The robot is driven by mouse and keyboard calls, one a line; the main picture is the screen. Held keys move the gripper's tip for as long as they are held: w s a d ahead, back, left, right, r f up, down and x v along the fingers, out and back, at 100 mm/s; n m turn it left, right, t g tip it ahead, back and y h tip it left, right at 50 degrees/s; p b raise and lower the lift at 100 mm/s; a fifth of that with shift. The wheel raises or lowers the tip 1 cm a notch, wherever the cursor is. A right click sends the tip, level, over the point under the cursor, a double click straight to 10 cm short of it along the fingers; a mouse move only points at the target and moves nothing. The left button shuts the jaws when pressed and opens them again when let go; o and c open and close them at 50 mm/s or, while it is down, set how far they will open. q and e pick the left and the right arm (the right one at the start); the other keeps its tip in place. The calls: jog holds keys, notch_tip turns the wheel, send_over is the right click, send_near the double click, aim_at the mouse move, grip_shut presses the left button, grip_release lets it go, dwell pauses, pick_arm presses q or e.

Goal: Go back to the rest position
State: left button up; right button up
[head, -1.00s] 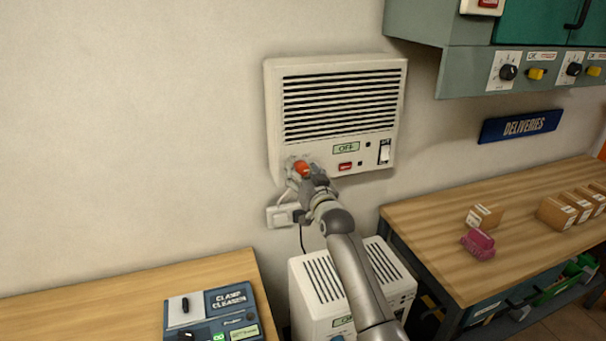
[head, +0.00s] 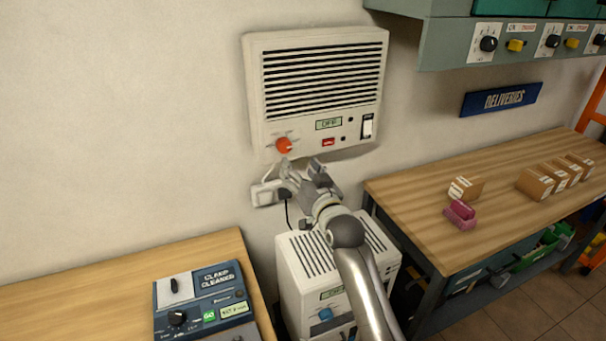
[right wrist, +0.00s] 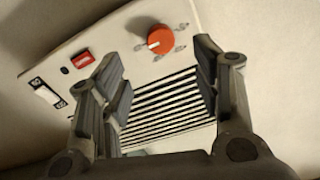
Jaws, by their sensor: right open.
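My right gripper (head: 302,168) is open and empty, just below the lower edge of the white wall unit (head: 377,62). The unit's orange-red knob (head: 284,146) is uncovered, a little up and left of the fingers. In the right wrist view the knob (right wrist: 160,39) shows beyond the gap between the open fingers (right wrist: 160,75), apart from them. My left gripper is in neither view.
A white floor unit (head: 293,262) stands below my right arm. A clamp cleaner (head: 205,300) sits on the left wooden bench. The right bench (head: 420,205) holds several cartons and a pink object (head: 460,214). A grey-green cabinet (head: 445,45) hangs above it.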

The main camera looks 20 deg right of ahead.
jog(key=shift+s, duration=0.8)
jog(key=s+a+f+n+g, duration=0.2)
jog(key=s+f+g, duration=0.4)
jog(key=s+f, duration=0.85)
jog(key=s+f+n+g, duration=0.1)
jog(key=s+f+g, duration=0.35)
jog(key=s, duration=0.85)
jog(key=s+f+n+g, duration=0.1)
jog(key=s+f+g, duration=0.35)
jog(key=s, duration=0.85)
notch_tip(320, 180, down, 27)
jog(key=b, duration=0.2)
jog(key=s+d+f+g+b, duration=0.2)
jog(key=s+f, duration=1.6)
jog(key=f, duration=0.1)
jog(key=shift+d+f+n+h, duration=0.25)
jog(key=shift+f+n+h, duration=0.05)
jog(key=shift+f+n, duration=0.1)
